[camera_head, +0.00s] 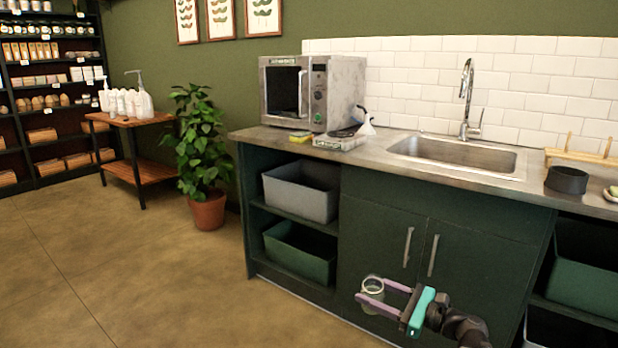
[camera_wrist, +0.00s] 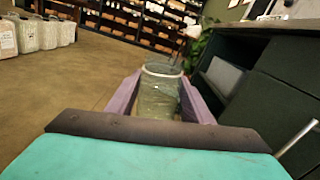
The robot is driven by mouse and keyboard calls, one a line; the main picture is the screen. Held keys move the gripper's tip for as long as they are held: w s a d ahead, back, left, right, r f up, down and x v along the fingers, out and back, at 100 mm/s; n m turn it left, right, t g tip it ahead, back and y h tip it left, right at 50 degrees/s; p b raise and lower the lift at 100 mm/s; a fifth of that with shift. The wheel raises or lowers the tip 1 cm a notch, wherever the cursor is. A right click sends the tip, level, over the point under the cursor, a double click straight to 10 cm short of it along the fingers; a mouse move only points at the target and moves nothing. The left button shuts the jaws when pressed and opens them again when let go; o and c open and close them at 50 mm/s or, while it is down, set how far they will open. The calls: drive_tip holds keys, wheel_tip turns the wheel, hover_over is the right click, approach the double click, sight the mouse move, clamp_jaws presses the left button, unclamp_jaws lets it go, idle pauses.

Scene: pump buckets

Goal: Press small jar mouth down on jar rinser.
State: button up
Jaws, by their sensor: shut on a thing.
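My gripper (camera_head: 388,294) is shut on a small clear glass jar (camera_head: 372,288), held in front of the dark green cabinet, well below the counter top. In the wrist view the jar (camera_wrist: 158,98) stands roughly upright between the two purple fingers, with a round rim at its upper end. The rim looks like an open mouth facing up. A low black round object (camera_head: 566,180) sits on the counter right of the sink; it may be the jar rinser, but I cannot tell for sure.
The steel sink (camera_head: 455,158) with its tall tap (camera_head: 466,98) is set in the counter. A microwave (camera_head: 310,92), a yellow sponge (camera_head: 300,137) and a small tray (camera_head: 338,142) stand left of it. A wooden rack (camera_head: 582,156) stands behind the black object. Cabinet handles (camera_head: 433,256) stick out near my arm.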

wheel_tip(320, 180, up, 18)
drive_tip(key=p, duration=2.3)
drive_tip(key=shift+p, duration=0.3)
drive_tip(key=shift+r, duration=0.1)
